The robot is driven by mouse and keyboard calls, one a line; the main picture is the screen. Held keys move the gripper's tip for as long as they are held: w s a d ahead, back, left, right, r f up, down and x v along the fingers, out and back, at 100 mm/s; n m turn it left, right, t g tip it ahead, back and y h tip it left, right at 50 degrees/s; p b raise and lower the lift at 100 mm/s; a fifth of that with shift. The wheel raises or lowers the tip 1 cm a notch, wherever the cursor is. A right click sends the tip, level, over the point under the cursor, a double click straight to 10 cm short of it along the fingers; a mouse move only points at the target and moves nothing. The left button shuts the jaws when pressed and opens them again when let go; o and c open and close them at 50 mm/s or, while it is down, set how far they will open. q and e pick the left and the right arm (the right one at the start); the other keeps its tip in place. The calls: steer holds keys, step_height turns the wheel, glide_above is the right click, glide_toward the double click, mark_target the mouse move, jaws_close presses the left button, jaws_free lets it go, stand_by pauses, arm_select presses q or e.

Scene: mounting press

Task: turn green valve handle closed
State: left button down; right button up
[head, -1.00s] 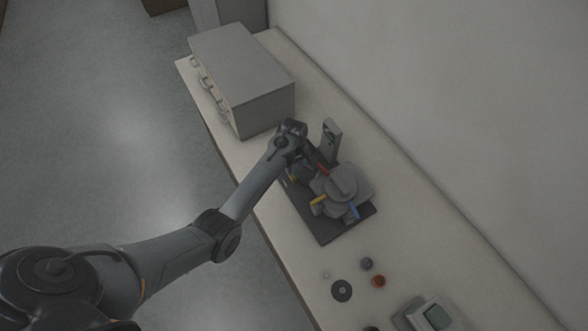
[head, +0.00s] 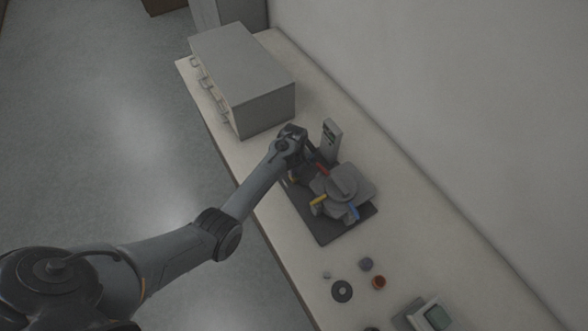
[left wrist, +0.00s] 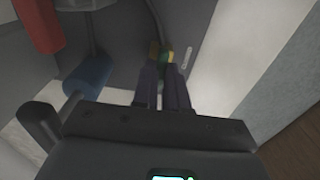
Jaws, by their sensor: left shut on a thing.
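The mounting press (head: 342,183) is a grey, round-topped device on a dark base plate (head: 334,229), with red, yellow and blue handles around it. My left gripper (head: 300,165) is at the press's far left side, and its fingertips are hard to see in the head view. In the left wrist view, the fingers (left wrist: 163,72) are close together and shut on the small green valve handle (left wrist: 169,54). Yellow and brown show beside the green. The fingers hide much of the handle, so its angle is unclear. My right gripper is not in view.
A grey drawer cabinet (head: 252,75) stands behind my left gripper. An upright panel (head: 330,142) rises beside the press. A dark ring (head: 342,291), an orange-red cup (head: 379,282) and a device with a screen (head: 436,317) are nearer on the bench. A wall runs along the right.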

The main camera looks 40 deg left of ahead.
arm_select(q)
steer(key=m+p, duration=0.2)
steer(key=m, duration=0.1)
steer(key=shift+r+p, duration=0.15)
steer(key=shift+p, duration=0.15)
steer(key=m+p, duration=0.2)
steer(key=m, duration=0.2)
steer(key=shift+m, duration=0.4)
steer(key=m+p, duration=0.1)
steer(key=m, duration=0.3)
steer(key=shift+m, duration=0.3)
steer(key=m, duration=0.5)
steer(key=shift+f+m, duration=0.2)
steer(key=shift+m, duration=0.1)
steer(key=c, duration=1.2)
jaws_free()
steer(key=shift+o, duration=0.2)
steer(key=shift+r+p, duration=0.1)
steer(key=shift+p, duration=0.2)
